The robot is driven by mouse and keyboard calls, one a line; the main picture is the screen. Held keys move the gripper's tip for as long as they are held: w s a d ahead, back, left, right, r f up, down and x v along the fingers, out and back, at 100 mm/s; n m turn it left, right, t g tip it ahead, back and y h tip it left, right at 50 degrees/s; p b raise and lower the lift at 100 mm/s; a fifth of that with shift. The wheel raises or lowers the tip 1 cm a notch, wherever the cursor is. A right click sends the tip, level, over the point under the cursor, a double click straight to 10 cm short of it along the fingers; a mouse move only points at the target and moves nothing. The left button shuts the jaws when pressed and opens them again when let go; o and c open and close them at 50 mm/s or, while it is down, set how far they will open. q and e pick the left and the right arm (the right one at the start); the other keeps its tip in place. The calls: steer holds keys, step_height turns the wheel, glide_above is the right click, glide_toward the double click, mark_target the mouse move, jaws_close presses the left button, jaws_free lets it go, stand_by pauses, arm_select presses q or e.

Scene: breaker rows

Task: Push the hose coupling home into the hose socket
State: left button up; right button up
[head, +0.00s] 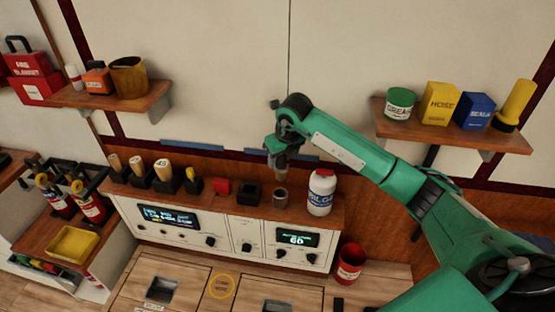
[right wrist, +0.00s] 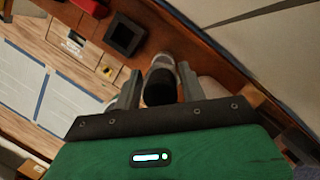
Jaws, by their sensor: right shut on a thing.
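My right gripper (head: 280,155) points down above the wooden ledge and is shut on the hose coupling, a dark-topped piece. In the right wrist view the coupling (right wrist: 159,88) sits between the two fingers of the right gripper (right wrist: 158,92). The hose socket (head: 280,198) appears to be the short grey-brown upright cylinder on the ledge, below the gripper. A gap shows between the two in the head view. In the right wrist view a grey rim (right wrist: 165,62) shows just beyond the coupling; I cannot tell how well they line up. My left gripper is out of view.
A white bottle (head: 320,193) stands close right of the socket. A black square holder (head: 248,193) and a red block (head: 220,187) are to its left. A control panel (head: 220,232) is below the ledge. A shelf (head: 480,137) with cans and boxes is at the right.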

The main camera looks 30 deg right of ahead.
mark_target(280, 168)
steer(key=shift+a, duration=0.15)
steer(key=shift+b, duration=0.35)
steer(key=shift+f, duration=0.4)
step_height(280, 168, down, 4)
steer(key=b, duration=0.3)
steer(key=shift+r, duration=0.25)
steer(key=shift+f+b, duration=0.55)
steer(key=shift+f, duration=0.05)
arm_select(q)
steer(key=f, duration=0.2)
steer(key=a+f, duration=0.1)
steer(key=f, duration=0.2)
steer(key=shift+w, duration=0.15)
arm_select(e)
steer(key=shift+f, duration=0.15)
arm_select(q)
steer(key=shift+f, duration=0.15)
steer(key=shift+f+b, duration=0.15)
steer(key=shift+b, duration=0.2)
arm_select(e)
steer(key=shift+f, duration=0.1)
